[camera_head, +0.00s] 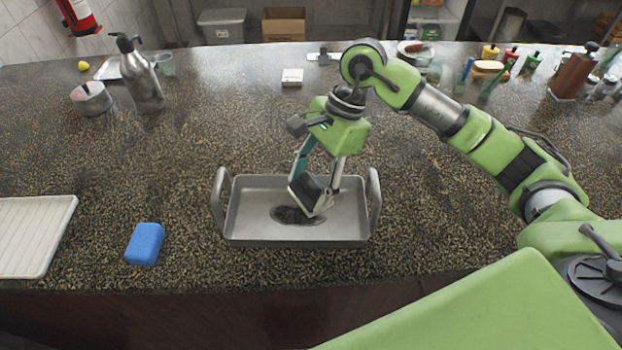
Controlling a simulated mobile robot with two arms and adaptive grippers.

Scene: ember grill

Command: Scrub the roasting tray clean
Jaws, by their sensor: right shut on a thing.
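The roasting tray (240,228) is a grey metal pan with two upright side handles, standing on the speckled counter near its front edge. A dark burnt patch (285,215) marks its floor. My right gripper (313,188) reaches down into the tray and is shut on a small dark block (308,191), which looks like a scrubbing pad. The block is tilted over the right part of the patch and hides some of it. I cannot tell whether it touches the tray floor. A blue sponge (145,243) lies left of the tray. My left gripper is out of view.
A white ribbed drainer (30,235) lies at the far left. A metal pump bottle (142,80) and a round tin (91,98) stand back left. A small white box (292,77) is behind the tray. Bottles and jars crowd the back right.

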